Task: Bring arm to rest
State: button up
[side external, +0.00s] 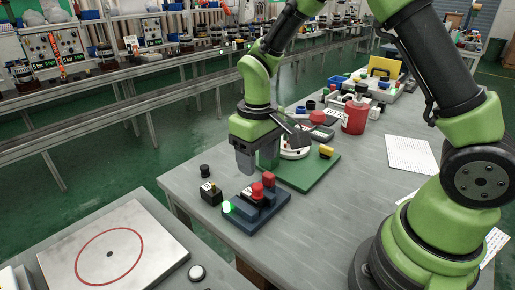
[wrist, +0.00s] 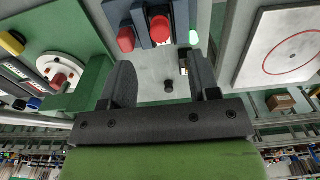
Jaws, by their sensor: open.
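My gripper (side external: 244,160) hangs from my arm above the grey bench, near the left edge of a green board. Its fingers point down. In the wrist view my gripper (wrist: 163,75) has its two dark fingers wide apart, with only bare bench and a small black knob (wrist: 169,86) showing between them. A dark blue block (side external: 255,218) with red knobs (side external: 257,191) and a lit green lamp (side external: 227,207) sits on the bench below and in front of the gripper. The gripper appears to touch nothing.
The green board (side external: 312,176) carries a white round part (side external: 292,153) and a yellow block (side external: 326,151). A red canister (side external: 354,118) stands behind. A small black box (side external: 211,194) is beside the blue block. A plate with a red ring (side external: 150,243) lies front left.

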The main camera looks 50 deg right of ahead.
notch_tip(320, 180, up, 2)
jog(key=s+r+m+t+y, duration=0.2)
jog(key=s+r+m+t, duration=0.2)
jog(key=s+r, duration=1.1)
jog(key=s+t, duration=0.1)
jog(key=t, duration=0.2)
jog(key=shift+s+a+r, duration=0.2)
jog(key=shift+a+r, duration=0.05)
jog(key=shift+r, duration=0.05)
